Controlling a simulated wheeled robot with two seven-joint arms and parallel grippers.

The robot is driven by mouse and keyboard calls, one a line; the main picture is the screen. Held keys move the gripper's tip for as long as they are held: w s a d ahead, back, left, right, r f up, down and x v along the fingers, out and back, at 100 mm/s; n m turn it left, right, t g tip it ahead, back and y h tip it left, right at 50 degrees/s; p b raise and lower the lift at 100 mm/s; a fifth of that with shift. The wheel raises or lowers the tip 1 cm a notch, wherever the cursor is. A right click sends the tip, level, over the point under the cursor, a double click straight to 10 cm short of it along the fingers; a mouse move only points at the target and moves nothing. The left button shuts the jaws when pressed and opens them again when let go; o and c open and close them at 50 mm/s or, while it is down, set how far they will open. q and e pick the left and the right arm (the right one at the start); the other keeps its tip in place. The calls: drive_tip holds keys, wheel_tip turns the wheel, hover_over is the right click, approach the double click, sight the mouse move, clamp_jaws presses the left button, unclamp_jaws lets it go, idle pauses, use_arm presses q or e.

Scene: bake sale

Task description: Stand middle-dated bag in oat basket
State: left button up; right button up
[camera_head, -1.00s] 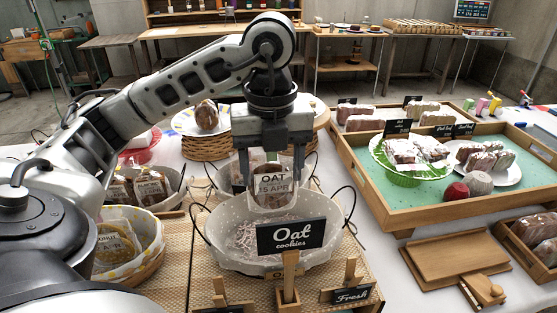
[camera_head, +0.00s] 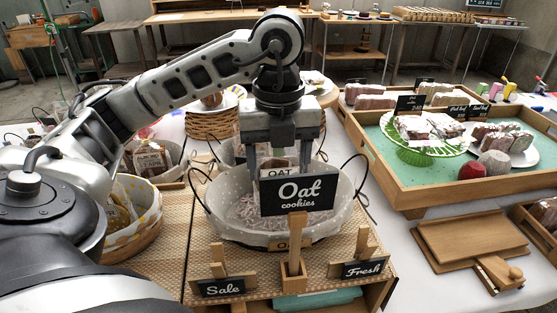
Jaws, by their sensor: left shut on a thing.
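My left gripper (camera_head: 283,150) points down over the oat basket and is shut on a clear bag of brown cookies (camera_head: 272,163). The bag's white label reads "OAT"; its date line is hidden behind the sign now. The oat basket (camera_head: 231,204) is a white dotted cloth-lined basket with pale shredded paper inside. The bag hangs upright at the basket's opening; I cannot tell whether it touches the paper. The black "Oat cookies" sign (camera_head: 299,194) on a wooden stand is in front of the basket and hides its middle. My right gripper is not in view.
"Sale" (camera_head: 221,287) and "Fresh" (camera_head: 364,268) signs stand in front of the basket. A yellow-patterned basket (camera_head: 139,237) is at left, with a basket of bags (camera_head: 151,158) behind it. A wooden tray (camera_head: 409,196) with cakes is at right.

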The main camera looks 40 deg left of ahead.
use_arm(q)
drive_tip(key=shift+f+b, duration=0.5)
drive_tip(key=shift+f, duration=0.1)
idle(0.3)
drive_tip(key=o, duration=0.8)
